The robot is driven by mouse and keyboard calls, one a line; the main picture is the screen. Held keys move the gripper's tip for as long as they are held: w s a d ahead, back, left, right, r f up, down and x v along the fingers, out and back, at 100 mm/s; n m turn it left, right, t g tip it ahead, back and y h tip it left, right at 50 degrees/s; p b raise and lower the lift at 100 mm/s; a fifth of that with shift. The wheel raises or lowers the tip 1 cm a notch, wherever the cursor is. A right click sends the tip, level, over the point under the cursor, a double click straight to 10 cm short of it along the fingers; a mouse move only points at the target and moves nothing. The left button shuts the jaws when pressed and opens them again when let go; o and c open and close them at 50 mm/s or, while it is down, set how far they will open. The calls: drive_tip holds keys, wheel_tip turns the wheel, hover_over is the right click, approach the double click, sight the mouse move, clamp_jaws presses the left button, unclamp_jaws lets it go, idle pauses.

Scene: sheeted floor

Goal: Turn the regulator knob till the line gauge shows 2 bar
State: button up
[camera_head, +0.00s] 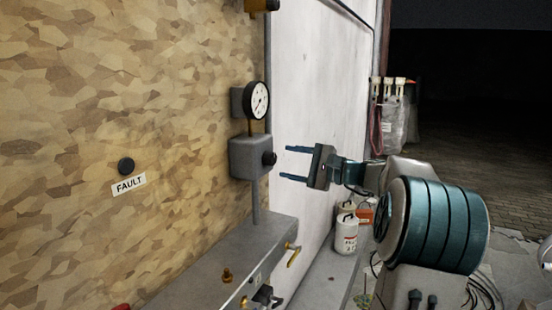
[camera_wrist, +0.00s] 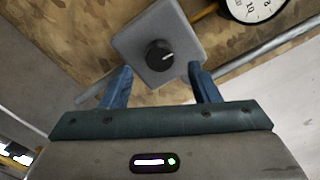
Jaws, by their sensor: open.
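The regulator knob (camera_head: 269,158) is a black round knob on the front of a grey box (camera_head: 246,157) fixed to the wall panel. In the wrist view the knob (camera_wrist: 160,55) faces me, with a light pointer mark on it. The white line gauge (camera_head: 257,100) sits just above the box; in the wrist view only part of its dial (camera_wrist: 255,5) shows, and its reading is too small to tell. My gripper (camera_head: 290,163) is open and empty, a short way to the right of the knob, its fingers pointing at it. The knob lies between the fingertips' lines, apart from them.
A grey ledge (camera_head: 215,262) with brass fittings runs below the box. A black button (camera_head: 126,166) above a FAULT label (camera_head: 129,184) is on the panel at left. White bottles (camera_head: 346,232) stand low behind my arm. The space between gripper and knob looks clear.

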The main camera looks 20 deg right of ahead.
sight(274, 159)
drive_tip(key=x, duration=0.5)
drive_tip(key=shift+p, duration=0.3)
drive_tip(key=c, duration=1)
